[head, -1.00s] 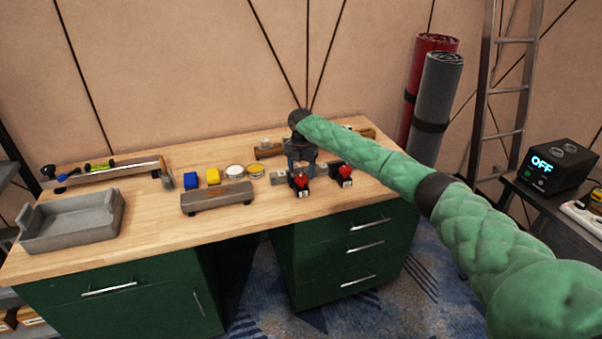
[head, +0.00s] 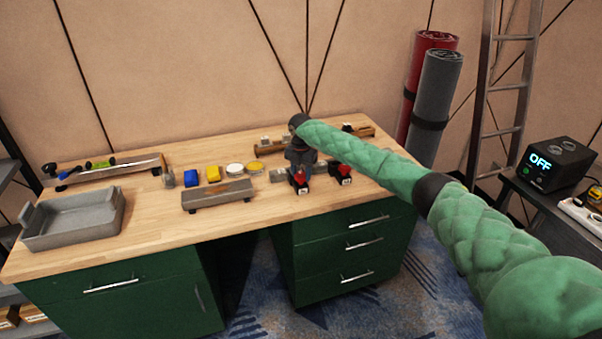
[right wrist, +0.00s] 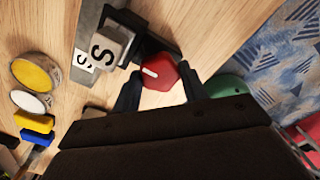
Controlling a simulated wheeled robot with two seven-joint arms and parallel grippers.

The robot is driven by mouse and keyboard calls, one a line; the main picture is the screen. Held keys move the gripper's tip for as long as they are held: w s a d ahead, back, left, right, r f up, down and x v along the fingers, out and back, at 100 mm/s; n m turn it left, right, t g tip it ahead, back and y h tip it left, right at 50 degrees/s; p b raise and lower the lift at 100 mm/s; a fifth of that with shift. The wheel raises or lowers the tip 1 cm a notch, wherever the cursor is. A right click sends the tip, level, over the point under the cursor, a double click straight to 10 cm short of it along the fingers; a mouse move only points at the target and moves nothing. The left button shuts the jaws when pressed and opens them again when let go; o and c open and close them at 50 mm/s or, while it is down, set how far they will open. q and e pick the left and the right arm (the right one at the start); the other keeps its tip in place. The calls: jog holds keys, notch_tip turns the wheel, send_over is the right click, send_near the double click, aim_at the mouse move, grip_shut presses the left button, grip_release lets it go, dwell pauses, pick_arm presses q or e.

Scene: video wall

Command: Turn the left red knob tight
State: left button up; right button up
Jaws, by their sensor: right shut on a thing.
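The left red knob (head: 301,188) sits on a dark mount at the front edge of the wooden desk, and the right red knob (head: 344,171) is just to its right. In the right wrist view the held red knob (right wrist: 159,72) is a red, faceted piece with a white line on top. My right gripper (right wrist: 160,88) has one finger on each side of it and is shut on it. In the head view my right gripper (head: 300,166) comes down over the left knob, partly hidden by my arm. My left gripper is not in view.
A block marked S (right wrist: 106,50) stands beside the knob. A grey tray (head: 75,233), a grey block (head: 218,194), blue (head: 191,178) and yellow (head: 213,174) pieces and round tins (head: 235,169) lie to the left. A box reading OFF (head: 557,164) stands at far right.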

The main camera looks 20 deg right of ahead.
jog(key=shift+m, duration=0.3)
jog(key=shift+m+p, duration=0.3)
jog(key=shift+m, duration=0.2)
jog(key=shift+r+m+p, duration=0.1)
jog(key=shift+m+p, duration=0.4)
jog(key=shift+m, duration=0.7)
jog(key=m+p, duration=0.4)
jog(key=m, duration=0.5)
jog(key=m+p, duration=0.2)
jog(key=m, duration=0.2)
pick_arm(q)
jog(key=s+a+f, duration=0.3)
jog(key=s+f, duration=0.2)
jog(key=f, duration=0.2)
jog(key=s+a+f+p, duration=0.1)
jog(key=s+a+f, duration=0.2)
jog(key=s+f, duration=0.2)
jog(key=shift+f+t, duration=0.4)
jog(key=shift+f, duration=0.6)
pick_arm(e)
jog(key=shift+m, duration=1.6)
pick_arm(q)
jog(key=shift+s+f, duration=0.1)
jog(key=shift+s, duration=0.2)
